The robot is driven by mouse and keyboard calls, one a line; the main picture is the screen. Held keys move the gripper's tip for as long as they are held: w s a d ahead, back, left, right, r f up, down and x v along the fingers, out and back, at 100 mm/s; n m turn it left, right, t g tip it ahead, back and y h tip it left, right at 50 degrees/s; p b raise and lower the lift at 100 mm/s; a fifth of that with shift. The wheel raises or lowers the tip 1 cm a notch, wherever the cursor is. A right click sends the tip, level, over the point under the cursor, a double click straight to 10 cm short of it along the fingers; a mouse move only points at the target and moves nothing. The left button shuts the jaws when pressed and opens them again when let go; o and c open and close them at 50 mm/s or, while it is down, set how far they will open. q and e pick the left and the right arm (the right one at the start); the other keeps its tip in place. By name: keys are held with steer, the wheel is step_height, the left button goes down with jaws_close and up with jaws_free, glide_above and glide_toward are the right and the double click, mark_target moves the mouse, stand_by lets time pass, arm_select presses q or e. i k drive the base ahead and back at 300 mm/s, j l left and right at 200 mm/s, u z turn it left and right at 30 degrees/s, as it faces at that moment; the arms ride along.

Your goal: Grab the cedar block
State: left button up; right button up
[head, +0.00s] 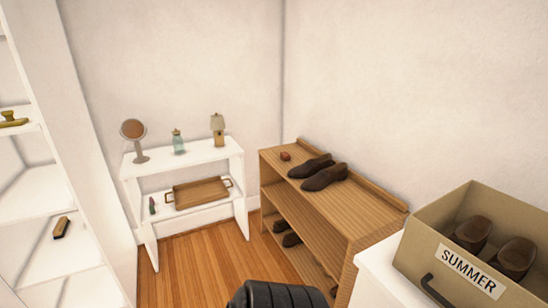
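A small reddish-brown block (285,156), which looks like the cedar block, lies on the top board of the wooden shoe rack (374,214), near its far left corner. It sits just behind and left of a pair of dark brown shoes (320,173), with a small gap. Neither of my grippers is in view, and nothing is seen touching the block.
A white shelf unit (190,160) holds a round mirror (133,130), bottles and a wooden tray (197,192). A box marked SUMMER (432,235) with shoes stands at right. White shelves (32,207) line the left. Wooden floor (205,255) shows between. A black ribbed shape fills the bottom middle.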

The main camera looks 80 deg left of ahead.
mark_target(285, 156)
steer(key=u, duration=2.65)
steer(key=i+j+z, duration=0.15)
steer(key=z, duration=0.35)
steer(key=i+j+z, duration=0.2)
steer(key=z, duration=0.3)
steer(key=i+j+z, duration=0.15)
steer(key=j+z, duration=0.2)
steer(key=z, duration=0.15)
